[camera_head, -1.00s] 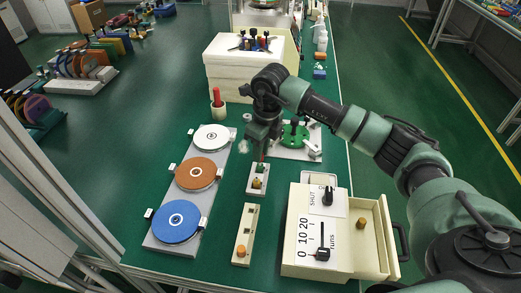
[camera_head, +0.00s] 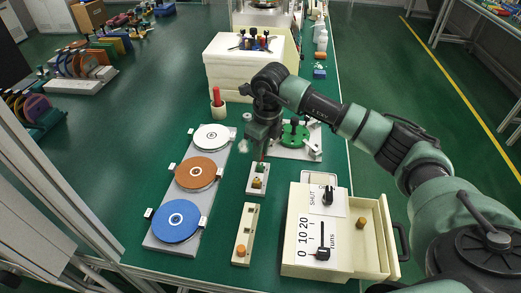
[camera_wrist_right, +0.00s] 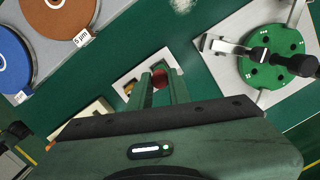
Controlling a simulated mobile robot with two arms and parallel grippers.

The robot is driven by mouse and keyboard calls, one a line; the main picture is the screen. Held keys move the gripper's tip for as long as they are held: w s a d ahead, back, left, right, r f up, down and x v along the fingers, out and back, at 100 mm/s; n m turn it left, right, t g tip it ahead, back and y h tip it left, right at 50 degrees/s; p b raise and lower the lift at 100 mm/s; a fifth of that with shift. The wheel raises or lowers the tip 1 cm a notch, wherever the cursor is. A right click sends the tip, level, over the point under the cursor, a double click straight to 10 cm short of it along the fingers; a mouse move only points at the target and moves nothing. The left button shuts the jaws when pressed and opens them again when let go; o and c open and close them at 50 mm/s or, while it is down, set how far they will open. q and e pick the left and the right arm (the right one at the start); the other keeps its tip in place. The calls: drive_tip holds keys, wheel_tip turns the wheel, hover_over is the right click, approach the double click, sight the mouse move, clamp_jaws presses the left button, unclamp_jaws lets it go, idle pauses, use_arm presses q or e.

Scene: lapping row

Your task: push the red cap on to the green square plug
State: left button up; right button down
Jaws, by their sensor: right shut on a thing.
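A small white block (camera_head: 252,190) stands on the green bench in the head view, with a yellow plug (camera_head: 257,184) at its near end and the green square plug (camera_head: 260,168) at its far end. My right gripper (camera_head: 262,158) points down over the far end of the block. It is shut on the red cap (camera_wrist_right: 160,80), which shows between the two fingers in the wrist view. The yellow plug (camera_wrist_right: 129,87) shows beside the fingers. My left gripper is not in view.
A plate with white, brown and blue discs (camera_head: 160,243) lies to the left. A cream box with a drawer (camera_head: 372,240) stands at near right, a cream strip with an orange peg (camera_head: 240,251) between them. A green round fixture (camera_head: 294,134) is right of the gripper.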

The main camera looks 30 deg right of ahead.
drive_tip(key=shift+f+b, duration=0.9)
drive_tip(key=shift+f, duration=0.3)
drive_tip(key=c, duration=1.2)
unclamp_jaws()
drive_tip(key=shift+c, duration=0.2)
drive_tip(key=r+p, duration=0.1)
drive_tip(key=r, duration=0.1)
drive_tip(key=r+p, duration=0.4)
drive_tip(key=r, duration=0.1)
drive_tip(key=shift+s+d, duration=0.2)
drive_tip(key=shift+s, duration=0.1)
drive_tip(key=shift+s+r, duration=0.1)
drive_tip(key=shift+r, duration=0.3)
